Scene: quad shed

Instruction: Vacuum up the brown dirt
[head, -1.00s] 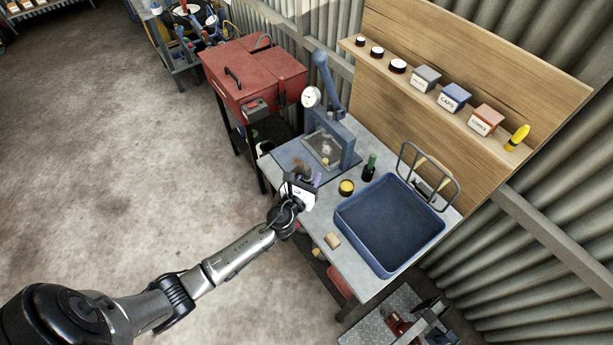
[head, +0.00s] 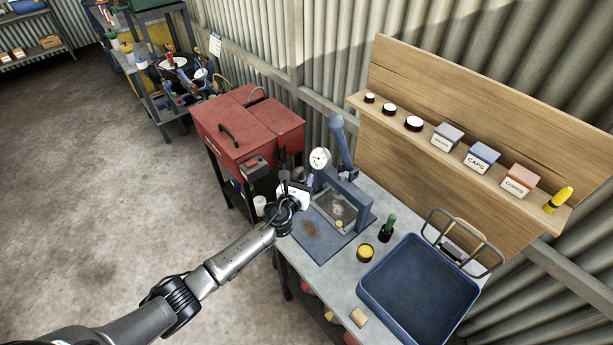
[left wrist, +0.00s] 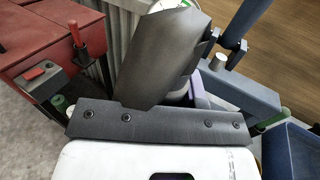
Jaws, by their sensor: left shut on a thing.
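The brown dirt (head: 309,229) is a small patch on the blue mat (head: 322,252) at the near left of the workbench. My left gripper (head: 291,188) is above the bench's left end, near the red box, up and left of the dirt. It is shut on a mostly hidden thing, seemingly the vacuum. A purple part (left wrist: 201,98) of that thing shows in the left wrist view, behind a dark grey plate. The dirt cannot be made out in that view. My right gripper is not in view.
A blue press (head: 350,195) with a dial stands behind the mat. A yellow tin (head: 366,253), a green bottle (head: 386,229) and a blue tray (head: 419,290) are to the right. A red toolbox (head: 245,130) stands left of the bench. The floor at left is clear.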

